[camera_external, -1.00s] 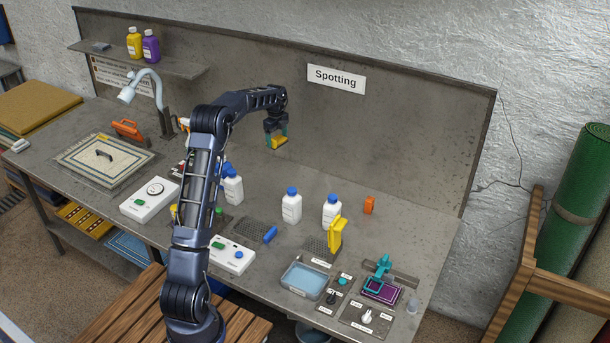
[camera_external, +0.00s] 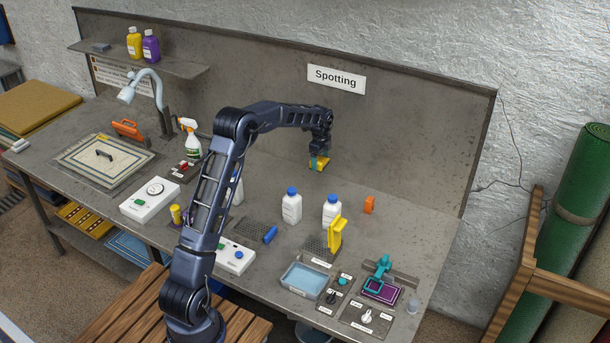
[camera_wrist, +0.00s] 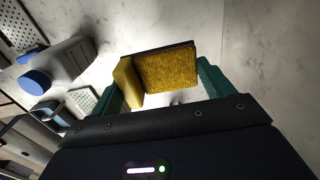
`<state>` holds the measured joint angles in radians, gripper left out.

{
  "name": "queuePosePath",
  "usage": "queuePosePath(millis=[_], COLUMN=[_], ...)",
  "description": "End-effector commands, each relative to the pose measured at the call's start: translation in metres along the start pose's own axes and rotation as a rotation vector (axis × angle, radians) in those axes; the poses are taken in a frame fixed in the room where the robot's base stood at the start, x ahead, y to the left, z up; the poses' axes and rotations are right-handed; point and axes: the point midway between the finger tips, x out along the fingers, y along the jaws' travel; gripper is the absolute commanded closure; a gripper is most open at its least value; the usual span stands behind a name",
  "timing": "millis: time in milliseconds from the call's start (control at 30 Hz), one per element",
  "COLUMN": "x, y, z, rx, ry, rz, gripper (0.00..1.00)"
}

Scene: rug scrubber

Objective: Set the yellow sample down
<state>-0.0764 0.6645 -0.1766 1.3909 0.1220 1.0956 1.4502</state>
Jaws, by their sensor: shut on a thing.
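The yellow sample (camera_external: 318,163) is a small yellow block, held above the back part of the grey bench (camera_external: 270,177). In the wrist view the yellow sample (camera_wrist: 168,70) shows a fuzzy yellow face and a smooth yellow side, with a dark edge along its top. My gripper (camera_external: 319,160) is shut on it. The green fingers of my gripper (camera_wrist: 160,85) stand at either side of the sample in the wrist view. The sample is clear of the bench top.
Two white bottles with blue caps (camera_external: 291,206) (camera_external: 331,212) stand in front of my gripper. A blue-water tray (camera_external: 304,279) lies at the front. The bench's back middle looks free.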

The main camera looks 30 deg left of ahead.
Motion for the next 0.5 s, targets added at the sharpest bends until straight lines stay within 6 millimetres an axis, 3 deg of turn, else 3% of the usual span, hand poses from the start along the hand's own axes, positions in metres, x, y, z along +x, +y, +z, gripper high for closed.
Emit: queuePosePath(millis=[300,500], x=[0.071,0.104], y=[0.001,0.0], z=[-0.001,0.0], rx=[0.002,0.001], ry=[0.0,-0.001], rz=[0.003,0.001], gripper=[0.42,0.42])
